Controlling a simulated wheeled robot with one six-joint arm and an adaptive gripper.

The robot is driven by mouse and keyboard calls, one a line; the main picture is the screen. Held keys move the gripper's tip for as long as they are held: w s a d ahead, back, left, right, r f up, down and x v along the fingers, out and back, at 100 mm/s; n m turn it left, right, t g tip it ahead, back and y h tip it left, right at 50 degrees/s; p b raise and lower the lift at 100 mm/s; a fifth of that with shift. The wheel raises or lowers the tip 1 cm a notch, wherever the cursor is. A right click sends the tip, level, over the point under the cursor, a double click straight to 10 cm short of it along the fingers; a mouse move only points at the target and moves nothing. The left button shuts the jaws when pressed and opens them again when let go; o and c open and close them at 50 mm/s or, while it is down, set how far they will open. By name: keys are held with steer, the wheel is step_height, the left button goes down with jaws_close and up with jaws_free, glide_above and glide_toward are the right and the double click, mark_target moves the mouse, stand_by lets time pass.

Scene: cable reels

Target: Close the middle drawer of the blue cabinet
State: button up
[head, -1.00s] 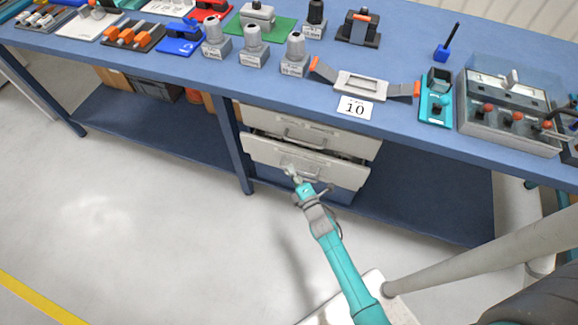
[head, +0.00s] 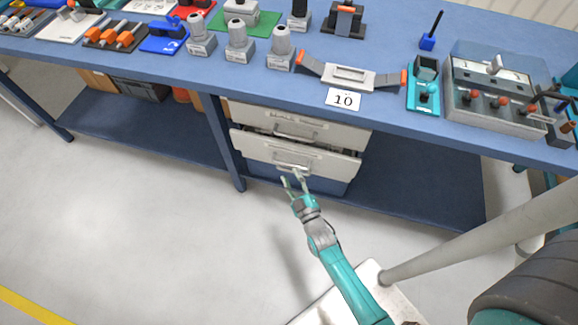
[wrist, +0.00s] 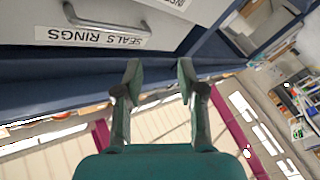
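The blue cabinet (head: 325,186) stands under the workbench with off-white drawer fronts. Its middle drawer (head: 335,165) stands out a little from the top drawer (head: 345,137), with a dark gap above its front. The middle drawer's handle (head: 292,168) is just above my gripper (head: 294,180). My gripper is open and empty, its fingers apart, in front of the drawer's lower part. In the wrist view my gripper (wrist: 160,75) shows its two spread fingers. A drawer front labelled "SEALS RINGS" (wrist: 95,36), with a grey handle (wrist: 105,20), shows upside down beyond them.
The blue workbench top (head: 200,72) overhangs the cabinet and carries fixtures and a "10" card (head: 342,99). A table leg (head: 228,150) stands close left of the cabinet. A low blue shelf (head: 420,195) extends to the right. The floor (head: 130,220) in front is clear.

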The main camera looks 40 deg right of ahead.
steer(key=m+h, duration=0.2)
steer(key=m, duration=0.6)
steer(key=m+g+h, duration=0.2)
steer(key=m+g, duration=0.3)
steer(key=m, duration=1.6)
glide_toward(289, 165)
steer(key=x, duration=1)
steer(key=shift+w+f, duration=0.2)
steer(key=shift+f, duration=0.1)
jaws_close()
